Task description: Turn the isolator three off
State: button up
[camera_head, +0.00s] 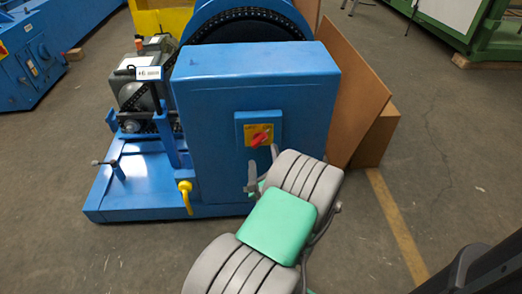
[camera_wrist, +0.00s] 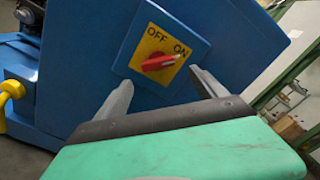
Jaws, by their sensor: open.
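The isolator is a red rotary knob (camera_head: 259,139) on a yellow plate (camera_head: 244,130), fixed to the front of a blue cabinet (camera_head: 225,90). In the wrist view the plate (camera_wrist: 146,49) reads OFF and ON, and the pale tip of the red knob (camera_wrist: 157,63) points towards ON. My gripper (camera_head: 262,157) is open and empty, just below and in front of the knob. In the wrist view its two grey fingers (camera_wrist: 162,80) stand apart, below the knob and to either side of it. I see no contact with the knob. No number three is readable.
A yellow handle (camera_head: 185,190) sticks out at the cabinet's lower left. A chain wheel (camera_head: 245,25) stands behind the cabinet, and brown boards (camera_head: 355,105) lean at its right. The floor to the right is clear around a yellow line (camera_head: 400,230).

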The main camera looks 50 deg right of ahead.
aim_at(259, 140)
jog(key=x, duration=0.7)
jog(key=shift+p, duration=0.45)
jog(key=shift+w+a, duration=0.1)
jog(key=c, duration=1.4)
